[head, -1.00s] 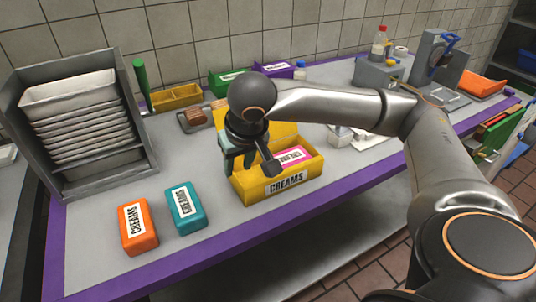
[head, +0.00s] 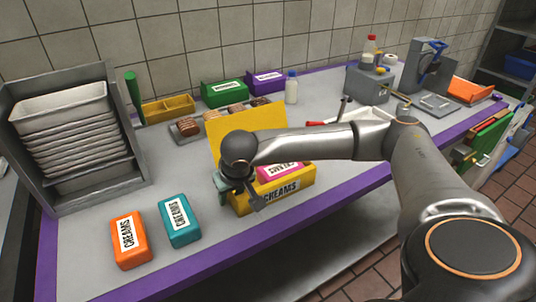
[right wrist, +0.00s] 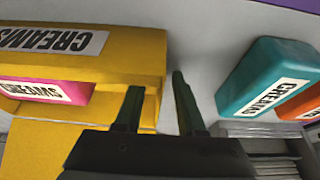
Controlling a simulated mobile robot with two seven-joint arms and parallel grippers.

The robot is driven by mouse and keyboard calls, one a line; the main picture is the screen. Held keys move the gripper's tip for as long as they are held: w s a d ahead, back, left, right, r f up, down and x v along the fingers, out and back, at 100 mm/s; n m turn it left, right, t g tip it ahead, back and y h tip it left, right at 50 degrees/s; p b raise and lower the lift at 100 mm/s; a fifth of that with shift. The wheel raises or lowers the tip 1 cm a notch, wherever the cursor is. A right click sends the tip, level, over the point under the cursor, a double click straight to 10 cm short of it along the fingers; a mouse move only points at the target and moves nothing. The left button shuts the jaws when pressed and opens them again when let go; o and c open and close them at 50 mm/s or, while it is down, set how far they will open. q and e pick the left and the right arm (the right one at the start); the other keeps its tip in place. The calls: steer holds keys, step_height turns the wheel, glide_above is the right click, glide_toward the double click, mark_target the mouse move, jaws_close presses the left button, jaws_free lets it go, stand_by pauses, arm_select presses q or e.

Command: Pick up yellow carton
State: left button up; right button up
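The yellow carton (head: 293,195) stands on the table with its lid raised at the back and "CREAMS" on its front. A pink pack (head: 278,173) lies inside it. My right gripper (head: 240,194) is low at the carton's left end, pointing down. In the right wrist view the carton (right wrist: 125,60) fills the left side. My right gripper's two fingers (right wrist: 157,84) are apart there, one over the carton and one over bare table, with the carton's end edge between them. I cannot tell whether they touch it. My left gripper is not in view.
A teal pack (head: 180,220) and an orange pack (head: 129,240) lie left of the carton. A rack of white trays (head: 75,130) stands at far left. Behind are a yellow bin (head: 168,108), green box (head: 223,93) and purple box (head: 266,81). The front strip of table is clear.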

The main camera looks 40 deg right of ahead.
steer(key=shift+c, duration=0.3)
jaws_close()
stand_by(1.0)
